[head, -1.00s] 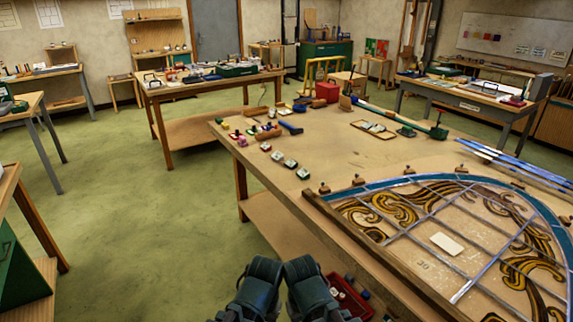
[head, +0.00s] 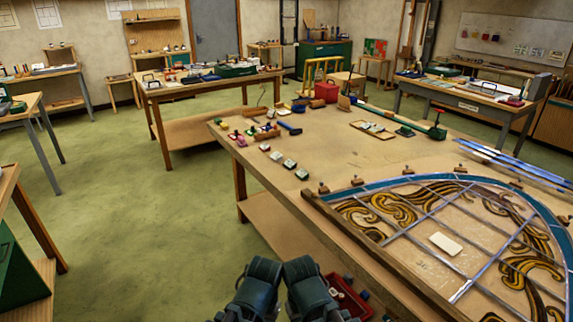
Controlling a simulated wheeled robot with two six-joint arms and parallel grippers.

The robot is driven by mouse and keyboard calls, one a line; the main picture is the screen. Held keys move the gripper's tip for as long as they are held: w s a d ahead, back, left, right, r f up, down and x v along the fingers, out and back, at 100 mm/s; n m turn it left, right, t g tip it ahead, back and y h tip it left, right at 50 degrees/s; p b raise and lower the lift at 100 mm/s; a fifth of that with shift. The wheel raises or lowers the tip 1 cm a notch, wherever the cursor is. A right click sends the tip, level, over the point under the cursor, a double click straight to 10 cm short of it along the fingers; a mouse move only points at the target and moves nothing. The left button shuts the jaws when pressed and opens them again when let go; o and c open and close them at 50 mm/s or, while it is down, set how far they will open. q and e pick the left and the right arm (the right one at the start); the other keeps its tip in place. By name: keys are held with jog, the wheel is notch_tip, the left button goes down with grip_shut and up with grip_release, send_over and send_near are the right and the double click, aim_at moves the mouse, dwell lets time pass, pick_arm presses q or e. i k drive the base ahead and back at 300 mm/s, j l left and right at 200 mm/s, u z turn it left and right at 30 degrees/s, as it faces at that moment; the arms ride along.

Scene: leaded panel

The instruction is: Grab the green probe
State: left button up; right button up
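I cannot make out for certain which thing is the green probe. A long green rod (head: 390,115) lies across the far part of the big wooden table (head: 345,150). It has a dark green block at its right end (head: 437,132) and a brownish, wider piece at its left end (head: 344,101). Small dark green items lie near it, one of them a green block (head: 404,131). Two dark parts of my arms show at the bottom centre, well short of the rod. No gripper fingers show.
A leaded panel (head: 445,242) with a blue border fills the table's near right. Blue-grey strips (head: 515,163) lie beyond it. A red box (head: 326,92), a blue-handled tool (head: 290,128) and small jars stand at the far left. A red tray (head: 349,297) sits low near my arms. Green floor is open at left.

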aim_at(302, 174)
jog(key=i+j+z, duration=0.25)
jog(key=i+j, duration=0.2)
jog(key=j, duration=0.15)
jog(key=i+j+z, duration=0.1)
jog(key=j, duration=0.2)
jog(key=i+j+z, duration=0.25)
jog(key=i+j, duration=0.15)
jog(key=j, duration=0.35)
jog(key=i+j+z, duration=0.15)
jog(key=j, duration=0.2)
jog(key=i+l, duration=0.4)
jog(key=l, duration=0.1)
